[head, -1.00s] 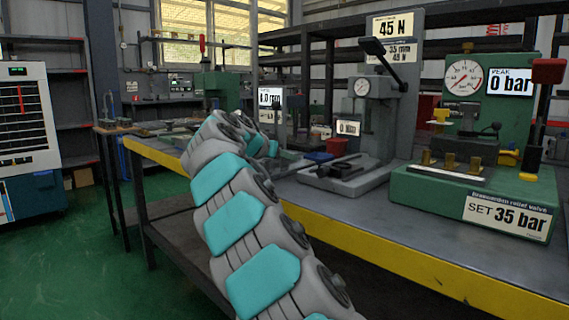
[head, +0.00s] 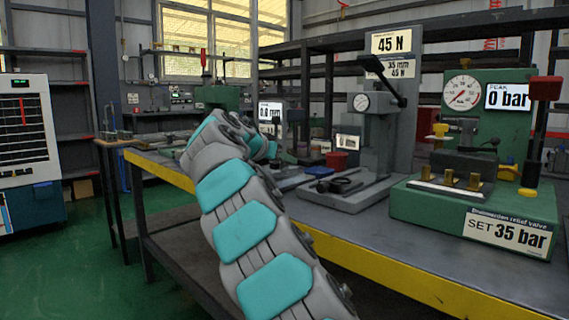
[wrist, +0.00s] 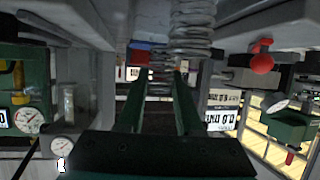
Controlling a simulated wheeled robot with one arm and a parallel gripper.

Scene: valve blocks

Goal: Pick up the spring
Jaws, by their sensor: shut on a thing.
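My gripper (wrist: 163,74) shows in the wrist view as two dark green fingers reaching away from the camera. It is shut on a grey coil spring (wrist: 161,84), which sits between the fingertips. Another, larger-looking grey spring (wrist: 192,28) shows nearer the camera at the top of the wrist view, apart from the fingers. In the head view my arm hides the gripper and the held spring.
On the bench (head: 408,238) stand a grey spring tester (head: 376,140) marked 45 N and a green relief valve rig (head: 470,216) marked 35 bar. A small red bin (head: 337,160) sits behind. A gauge (wrist: 62,146) and red knob (wrist: 262,62) show in the wrist view.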

